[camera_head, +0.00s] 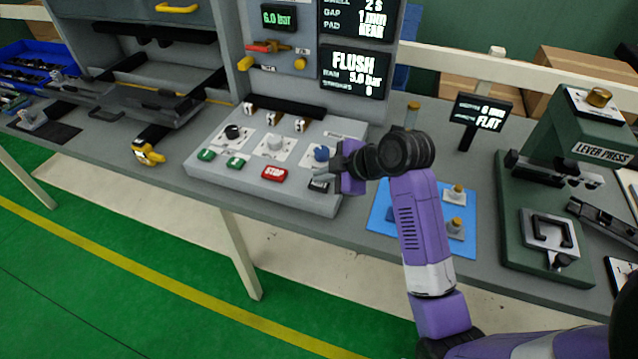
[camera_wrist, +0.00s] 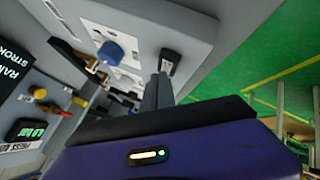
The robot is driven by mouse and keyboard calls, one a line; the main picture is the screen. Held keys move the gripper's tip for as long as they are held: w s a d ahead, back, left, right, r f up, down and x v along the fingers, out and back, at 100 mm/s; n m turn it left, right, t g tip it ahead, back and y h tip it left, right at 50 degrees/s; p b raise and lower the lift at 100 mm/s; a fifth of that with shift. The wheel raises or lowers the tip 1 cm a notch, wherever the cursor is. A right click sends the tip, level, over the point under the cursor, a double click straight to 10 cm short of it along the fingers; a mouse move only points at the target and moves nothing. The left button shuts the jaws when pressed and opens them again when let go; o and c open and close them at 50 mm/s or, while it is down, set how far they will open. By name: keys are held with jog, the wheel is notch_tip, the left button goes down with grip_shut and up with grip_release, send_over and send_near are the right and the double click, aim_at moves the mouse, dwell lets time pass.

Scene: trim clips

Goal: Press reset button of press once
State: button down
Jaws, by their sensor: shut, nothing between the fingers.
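The press control panel (camera_head: 235,177) is a sloped light-grey box on the bench. A small black button (camera_head: 318,185) with pale lettering too small to read sits at its lower right corner, right of the red STOP button (camera_head: 274,174). The black button also shows in the wrist view (camera_wrist: 171,57). My gripper (camera_head: 322,177) is shut and empty, its fingertips close to the black button. In the wrist view the closed fingertips (camera_wrist: 158,76) lie just beside and below the button in the picture; I cannot tell whether they touch it.
Green buttons (camera_head: 206,155) are at the panel's left. A blue mat (camera_head: 380,215) and lever press (camera_head: 580,140) are to the right.

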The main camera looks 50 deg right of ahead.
aim_at(322, 186)
jog(key=shift+f+b, duration=0.35)
jog(key=shift+f, duration=0.2)
dwell(0.4)
dwell(0.4)
jog(key=shift+r+p, duration=0.9)
jog(key=shift+r, duration=0.1)
notch_tip(322, 186, up, 5)
jog(key=p, duration=0.4)
dwell(0.7)
